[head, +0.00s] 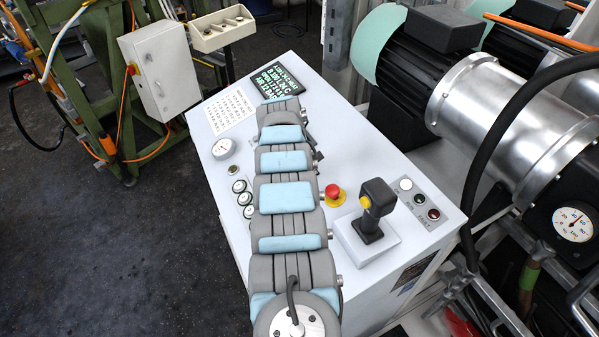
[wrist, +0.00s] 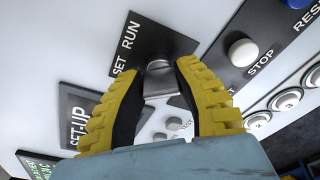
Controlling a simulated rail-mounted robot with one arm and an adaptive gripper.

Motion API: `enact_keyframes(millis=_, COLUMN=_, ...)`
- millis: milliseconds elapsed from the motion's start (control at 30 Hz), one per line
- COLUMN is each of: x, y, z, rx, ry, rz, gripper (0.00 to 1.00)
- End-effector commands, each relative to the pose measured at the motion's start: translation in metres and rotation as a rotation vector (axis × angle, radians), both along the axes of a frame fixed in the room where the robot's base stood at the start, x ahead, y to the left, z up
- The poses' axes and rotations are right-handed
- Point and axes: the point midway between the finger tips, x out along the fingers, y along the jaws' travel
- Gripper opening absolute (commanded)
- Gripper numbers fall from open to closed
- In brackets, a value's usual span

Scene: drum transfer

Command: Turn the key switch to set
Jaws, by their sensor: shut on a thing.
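The key switch (wrist: 157,86) shows in the wrist view as a small grey knob on a black plate (wrist: 150,38) lettered SET and RUN. My gripper (wrist: 160,71) has yellow ribbed fingers with dark inner pads, one on each side of the knob, shut on it. The fingertips hide the knob's sides, and I cannot tell which position it points to. In the head view my arm covers the switch and the gripper.
The white console (head: 375,150) carries a red emergency stop (head: 332,191), a joystick (head: 374,208) and a text display (head: 273,80). In the wrist view a white STOP button (wrist: 242,52) and a SET-UP sign (wrist: 79,116) lie near the fingers.

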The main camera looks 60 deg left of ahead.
Motion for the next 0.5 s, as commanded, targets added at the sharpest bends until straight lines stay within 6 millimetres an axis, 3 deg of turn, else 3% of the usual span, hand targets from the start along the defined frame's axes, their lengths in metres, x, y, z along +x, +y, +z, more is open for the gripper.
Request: enact_keyframes(millis=500, x=-0.0025, y=0.0012, z=-0.0015, rx=-0.026, ry=0.003, rz=0.082, gripper=0.00)
